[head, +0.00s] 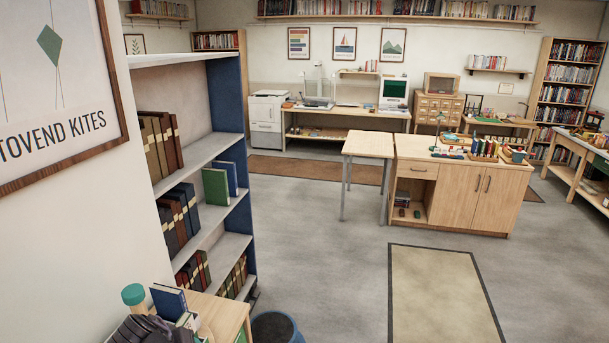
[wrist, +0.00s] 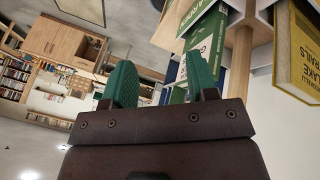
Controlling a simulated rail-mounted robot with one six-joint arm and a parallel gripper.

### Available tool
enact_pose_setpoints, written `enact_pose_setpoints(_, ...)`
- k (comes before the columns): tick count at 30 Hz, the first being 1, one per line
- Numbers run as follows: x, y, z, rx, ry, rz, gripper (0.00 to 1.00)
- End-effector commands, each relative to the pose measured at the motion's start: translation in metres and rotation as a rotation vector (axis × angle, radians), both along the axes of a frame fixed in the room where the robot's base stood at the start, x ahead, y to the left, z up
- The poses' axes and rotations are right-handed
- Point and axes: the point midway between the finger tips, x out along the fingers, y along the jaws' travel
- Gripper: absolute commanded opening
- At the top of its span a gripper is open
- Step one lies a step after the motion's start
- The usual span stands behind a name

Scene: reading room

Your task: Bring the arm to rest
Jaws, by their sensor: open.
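My gripper (wrist: 161,68) is in the wrist view, with two green ribbed fingers on a dark brown mount. The fingers stand apart and the gap between them is empty. A green book (wrist: 208,42) shows beyond the right finger, close to it in the picture; I cannot tell whether they touch. A yellow book (wrist: 299,48) is farther right, clear of the fingers.
In the head view a small wooden stand (head: 226,314) with a blue book (head: 169,300) is at the bottom left, beside a blue bin (head: 275,328). A bookshelf (head: 226,178) rises behind. A wooden cabinet (head: 455,190) stands farther off. The grey floor (head: 325,270) between is clear.

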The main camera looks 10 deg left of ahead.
Motion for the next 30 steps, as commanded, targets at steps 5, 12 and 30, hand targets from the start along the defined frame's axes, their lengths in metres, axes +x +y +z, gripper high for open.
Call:
enact_pose_setpoints(5,0.038,-0.137,-0.054,-0.040,0.241,0.036,0.53)
enact_pose_setpoints(12,0.054,-0.351,-0.120,0.136,0.453,-0.151,0.53)
enact_pose_setpoints(30,0.058,-0.483,-0.142,0.239,0.435,-0.473,0.53)
